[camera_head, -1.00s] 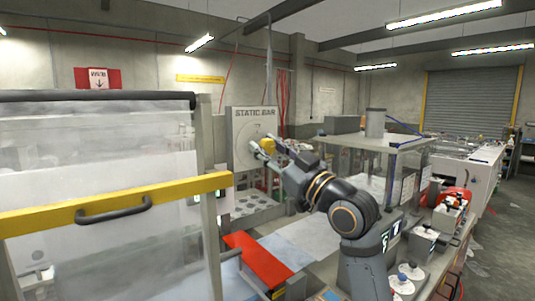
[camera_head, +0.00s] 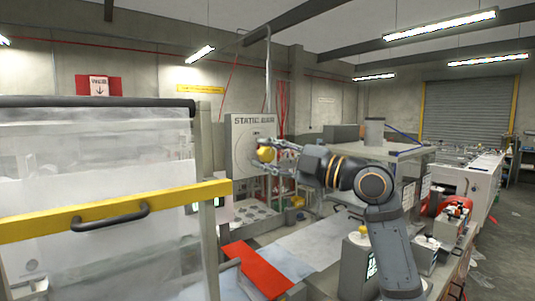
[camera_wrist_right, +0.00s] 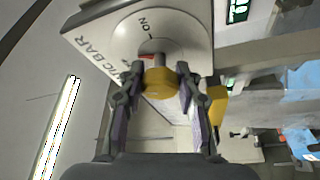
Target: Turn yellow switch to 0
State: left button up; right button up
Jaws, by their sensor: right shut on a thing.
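The yellow switch (camera_head: 266,154) is a rounded knob on the front of the grey panel marked STATIC BAR (camera_head: 241,133). In the right wrist view the yellow switch (camera_wrist_right: 160,83) sits between the two fingers of my right gripper (camera_wrist_right: 156,95), which is shut on it. A red mark shows on the dial beside the knob, and the word ON is on the dial face. The 0 mark cannot be made out. In the head view my right gripper (camera_head: 277,152) reaches the knob from the right. My left gripper is not in view.
A clear guard with a yellow bar (camera_head: 180,200) and dark handle (camera_head: 112,217) stands at the left. A red plate (camera_head: 255,268) lies below. A bench with boxes (camera_head: 425,255) and machines is at the right.

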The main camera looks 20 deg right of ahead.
aim_at(273, 155)
jog(key=shift+n+g+h+p, duration=0.4)
jog(key=shift+n+g+p, duration=0.3)
jog(key=shift+n, duration=1.3)
jog(key=o, duration=1.2)
jog(key=shift+s+d, duration=0.2)
jog(key=shift+d, duration=0.05)
jog(key=v, duration=0.6)
jog(key=shift+w+d, duration=0.1)
jog(key=shift+s+d, duration=0.2)
jog(key=shift+s, duration=0.25)
